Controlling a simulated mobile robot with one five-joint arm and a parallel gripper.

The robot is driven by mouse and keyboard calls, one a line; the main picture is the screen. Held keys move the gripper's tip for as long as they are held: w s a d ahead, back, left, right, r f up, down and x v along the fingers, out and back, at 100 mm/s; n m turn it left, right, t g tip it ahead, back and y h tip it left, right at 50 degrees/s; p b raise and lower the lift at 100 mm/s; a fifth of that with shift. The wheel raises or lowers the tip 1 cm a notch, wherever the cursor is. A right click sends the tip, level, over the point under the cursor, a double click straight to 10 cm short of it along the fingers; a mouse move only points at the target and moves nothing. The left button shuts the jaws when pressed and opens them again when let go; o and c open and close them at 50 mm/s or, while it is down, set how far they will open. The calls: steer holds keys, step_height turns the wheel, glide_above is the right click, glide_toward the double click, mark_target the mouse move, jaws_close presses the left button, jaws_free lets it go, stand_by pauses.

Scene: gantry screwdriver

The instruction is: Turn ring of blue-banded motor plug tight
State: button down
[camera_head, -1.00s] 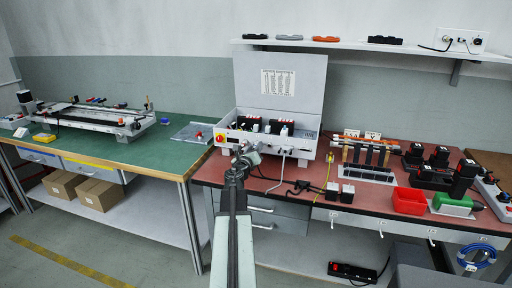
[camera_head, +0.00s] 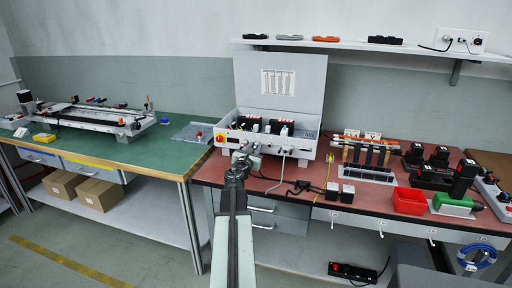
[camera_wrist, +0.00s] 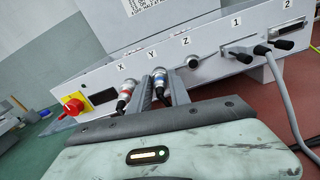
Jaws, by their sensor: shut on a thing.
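The blue-banded motor plug (camera_wrist: 160,76) is seated at the socket under the label Y on the sloped front panel of the grey control box (camera_wrist: 91,102). My gripper (camera_wrist: 161,90) is shut on this plug, one finger on each side of its ring. The plug's lower end is hidden behind my gripper's body. In the head view, my gripper (camera_head: 246,157) is at the box front, and the plug is too small to make out there. How tight the ring is cannot be seen.
A red-banded plug (camera_wrist: 127,91) sits under X, close left of my gripper. A grey cable connector (camera_wrist: 245,50) is at port 1. A red-and-yellow switch (camera_wrist: 74,105) is at the panel's left end. A red bin (camera_head: 409,201) stands right on the bench.

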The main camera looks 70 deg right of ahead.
steer(key=m, duration=1.1)
steer(key=shift+m, duration=0.3)
steer(key=m, duration=0.4)
steer(key=shift+m, duration=0.4)
steer(key=m, duration=0.6)
steer(key=c, duration=1.4)
jaws_free()
steer(key=shift+c, duration=0.2)
